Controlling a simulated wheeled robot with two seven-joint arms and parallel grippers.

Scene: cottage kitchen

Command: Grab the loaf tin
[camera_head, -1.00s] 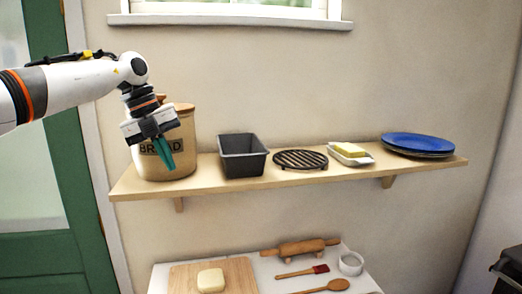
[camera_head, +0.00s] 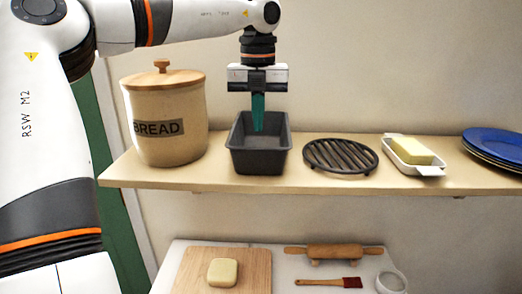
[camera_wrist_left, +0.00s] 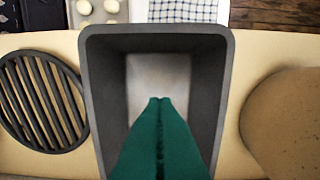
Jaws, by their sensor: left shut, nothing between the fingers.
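The loaf tin (camera_head: 259,160) is a dark grey, open rectangular tin standing upright on the wooden shelf, between the bread crock and the round black rack. My left gripper (camera_head: 258,128) points straight down over the tin, its green fingers closed together with nothing between them. In the left wrist view, the tin (camera_wrist_left: 102,100) fills the middle and the fingertips (camera_wrist_left: 160,101) show over its inside, within the rim. How far the tips reach into the tin I cannot tell exactly. My right gripper is not in view.
The bread crock (camera_head: 168,110) with a wooden lid stands left of the tin. The round rack (camera_head: 341,156), butter dish (camera_head: 412,155) and blue plates (camera_head: 495,146) sit to the right on the shelf (camera_head: 215,178). A lower surface holds a board (camera_head: 200,270) and rolling pin (camera_head: 333,252).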

